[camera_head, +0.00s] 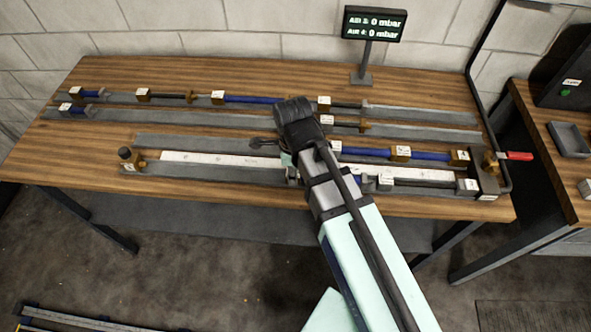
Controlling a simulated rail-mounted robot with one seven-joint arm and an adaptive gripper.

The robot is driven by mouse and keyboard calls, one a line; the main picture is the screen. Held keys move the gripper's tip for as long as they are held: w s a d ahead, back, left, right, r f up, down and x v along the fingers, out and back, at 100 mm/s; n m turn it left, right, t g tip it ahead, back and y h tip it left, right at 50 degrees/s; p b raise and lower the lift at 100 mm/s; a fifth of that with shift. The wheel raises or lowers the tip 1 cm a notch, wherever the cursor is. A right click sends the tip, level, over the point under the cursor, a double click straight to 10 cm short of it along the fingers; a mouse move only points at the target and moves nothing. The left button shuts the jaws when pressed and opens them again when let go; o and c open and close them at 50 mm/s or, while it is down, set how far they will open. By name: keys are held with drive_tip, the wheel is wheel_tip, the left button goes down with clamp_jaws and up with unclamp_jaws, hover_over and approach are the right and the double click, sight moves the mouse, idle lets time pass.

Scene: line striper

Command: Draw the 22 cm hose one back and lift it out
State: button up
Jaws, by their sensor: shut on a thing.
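My gripper (289,158) is low over the front rails of the wooden bench, mostly hidden under my wrist. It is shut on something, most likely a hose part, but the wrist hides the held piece. A blue hose (430,155) with labelled brass blocks lies along the front fixture, right of my gripper. A dark hose (425,183) with pale end blocks lies in front of it. The labels are too small to read, so I cannot tell which hose is 22 cm.
A white scale strip (215,159) runs along the front fixture. Back rails hold short blue and dark hoses, including a blue one (250,99). A display (374,24) reads 0 mbar twice. A red-handled valve (517,155) is at the right end. A side table holds a grey tray (570,138).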

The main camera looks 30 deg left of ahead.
drive_tip(key=shift+r+p, duration=2.8)
drive_tip(key=shift+r, duration=0.75)
drive_tip(key=shift+w, duration=0.15)
